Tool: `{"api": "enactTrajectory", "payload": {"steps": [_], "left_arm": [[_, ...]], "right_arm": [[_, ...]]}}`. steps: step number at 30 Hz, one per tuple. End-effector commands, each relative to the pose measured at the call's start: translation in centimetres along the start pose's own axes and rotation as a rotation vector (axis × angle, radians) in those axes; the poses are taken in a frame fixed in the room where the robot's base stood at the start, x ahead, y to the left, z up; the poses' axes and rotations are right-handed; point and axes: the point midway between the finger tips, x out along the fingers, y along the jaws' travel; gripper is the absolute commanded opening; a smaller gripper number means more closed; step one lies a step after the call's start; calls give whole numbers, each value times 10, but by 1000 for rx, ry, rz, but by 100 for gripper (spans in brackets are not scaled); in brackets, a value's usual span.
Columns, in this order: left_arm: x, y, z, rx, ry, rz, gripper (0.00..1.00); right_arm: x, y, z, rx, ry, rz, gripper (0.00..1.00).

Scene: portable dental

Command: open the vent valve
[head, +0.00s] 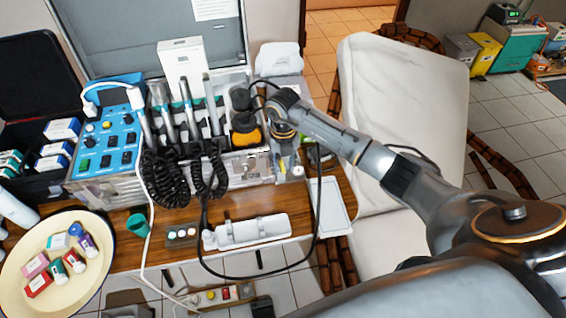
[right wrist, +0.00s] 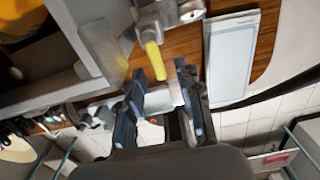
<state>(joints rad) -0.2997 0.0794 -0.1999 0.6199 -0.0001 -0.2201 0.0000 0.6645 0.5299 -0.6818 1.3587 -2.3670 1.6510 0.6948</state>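The vent valve appears to be the yellow lever (right wrist: 155,60) below a grey metal fitting (right wrist: 145,22) on the dental unit's side, in the right wrist view. My right gripper (right wrist: 161,76) is open, its dark fingers pointing at the lever. The lever's lower end lies between or just beyond the fingertips, with visible space on both sides; I cannot tell whether they touch. In the head view my right gripper (head: 284,158) points down beside the unit's right end and largely hides the valve. My left gripper is not in view.
The dental unit (head: 245,166), with coiled black hoses, stands on the wooden table (head: 262,204). A white tray (head: 330,207) lies at the table's right and shows in the wrist view (right wrist: 233,58). A black cable loops near my right arm. A cream chair (head: 400,100) stands right.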

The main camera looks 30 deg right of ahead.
Motion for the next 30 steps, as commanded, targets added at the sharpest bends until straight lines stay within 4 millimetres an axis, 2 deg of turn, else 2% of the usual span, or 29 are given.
{"api": "enactTrajectory", "payload": {"steps": [8, 12, 13, 23, 30], "left_arm": [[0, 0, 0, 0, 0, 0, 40], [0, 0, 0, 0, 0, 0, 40], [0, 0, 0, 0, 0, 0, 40], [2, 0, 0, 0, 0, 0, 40], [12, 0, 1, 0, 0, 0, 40]], "right_arm": [[1, 0, 0, -1, 0, 0, 33], [1, 0, 0, -1, 0, 0, 4], [1, 0, 0, -1, 0, 0, 0], [1, -1, 0, -16, -1, 0, 0], [3, -6, 1, -113, -2, -1, 0]]}}
